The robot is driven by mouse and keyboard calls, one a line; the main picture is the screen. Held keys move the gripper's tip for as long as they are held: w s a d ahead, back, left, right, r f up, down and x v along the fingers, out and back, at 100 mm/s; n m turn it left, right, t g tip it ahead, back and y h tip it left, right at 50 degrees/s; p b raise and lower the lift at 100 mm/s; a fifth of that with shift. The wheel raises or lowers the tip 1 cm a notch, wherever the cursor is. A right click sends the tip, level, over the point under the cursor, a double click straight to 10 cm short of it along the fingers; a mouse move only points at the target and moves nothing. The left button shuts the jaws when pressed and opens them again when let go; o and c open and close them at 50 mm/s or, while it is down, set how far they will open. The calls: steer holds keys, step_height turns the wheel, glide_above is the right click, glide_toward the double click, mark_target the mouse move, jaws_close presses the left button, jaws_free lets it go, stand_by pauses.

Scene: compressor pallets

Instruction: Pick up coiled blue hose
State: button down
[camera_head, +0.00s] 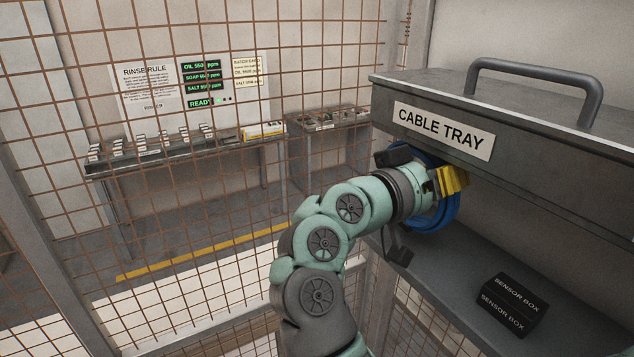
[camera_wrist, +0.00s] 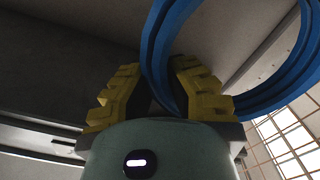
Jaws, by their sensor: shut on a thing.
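The coiled blue hose (camera_head: 447,214) is under the front of the grey cable tray (camera_head: 520,138), partly hidden behind my arm's wrist in the head view. My gripper (camera_head: 453,181) has yellow fingers and reaches in just below the tray's label. In the wrist view, my gripper (camera_wrist: 160,88) has the blue hose (camera_wrist: 166,45) between its two yellow fingers and is shut on it. The coil loops up and to the right there. The far side of the coil is cut off by the frame edge.
A black sensor box (camera_head: 511,305) lies on the grey shelf (camera_head: 440,285) below the tray. A wire mesh fence (camera_head: 200,250) stands to the left. Behind it are a bench with small items (camera_head: 180,152) and another table (camera_head: 335,128). The shelf left of the box is clear.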

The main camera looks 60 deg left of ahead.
steer(key=s+a+b, duration=0.1)
steer(key=s+b, duration=0.8)
steer(key=s, duration=0.7)
steer(key=shift+s, duration=0.15)
stand_by(0.7)
